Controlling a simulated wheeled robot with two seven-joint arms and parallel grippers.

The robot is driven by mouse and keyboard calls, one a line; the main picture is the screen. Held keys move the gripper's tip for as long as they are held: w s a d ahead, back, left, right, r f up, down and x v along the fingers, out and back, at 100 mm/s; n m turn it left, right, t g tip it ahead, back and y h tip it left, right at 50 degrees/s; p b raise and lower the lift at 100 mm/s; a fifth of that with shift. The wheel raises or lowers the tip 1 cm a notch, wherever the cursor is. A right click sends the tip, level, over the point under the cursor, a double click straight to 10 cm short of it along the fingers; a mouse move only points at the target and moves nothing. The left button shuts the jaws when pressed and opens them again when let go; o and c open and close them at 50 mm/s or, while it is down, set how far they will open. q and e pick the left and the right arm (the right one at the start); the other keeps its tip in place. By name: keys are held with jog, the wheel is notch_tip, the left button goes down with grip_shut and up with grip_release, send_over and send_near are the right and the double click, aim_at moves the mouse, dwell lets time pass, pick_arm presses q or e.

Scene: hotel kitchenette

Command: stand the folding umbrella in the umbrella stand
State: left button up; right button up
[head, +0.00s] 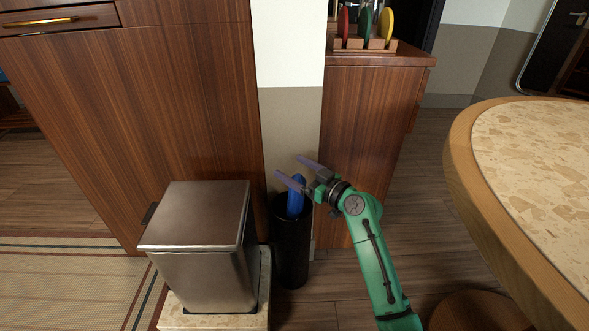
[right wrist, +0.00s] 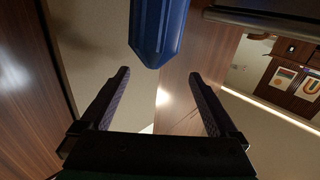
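The folding umbrella is blue (head: 296,196) and stands nearly upright, its lower part hidden inside the umbrella stand. The umbrella stand is a tall black cylinder (head: 291,250) on the floor. My right gripper (head: 289,166) is above the stand, its two purple fingers spread and pointing left. In the right wrist view the open fingers (right wrist: 159,73) have nothing between them. The blue umbrella (right wrist: 158,30) shows there just beyond the fingertips, apart from them. My left gripper is in neither view.
A metal bin (head: 200,245) on a pale stone slab (head: 264,290) stands left of the umbrella stand. Wooden cabinets rise behind, with a plate rack (head: 362,43) on the right one. A round speckled table (head: 530,150) takes up the right side.

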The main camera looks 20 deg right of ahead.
jog(key=shift+f, duration=0.1)
jog(key=v, duration=1.4)
jog(key=shift+s, duration=0.25)
jog(key=shift+d, duration=0.1)
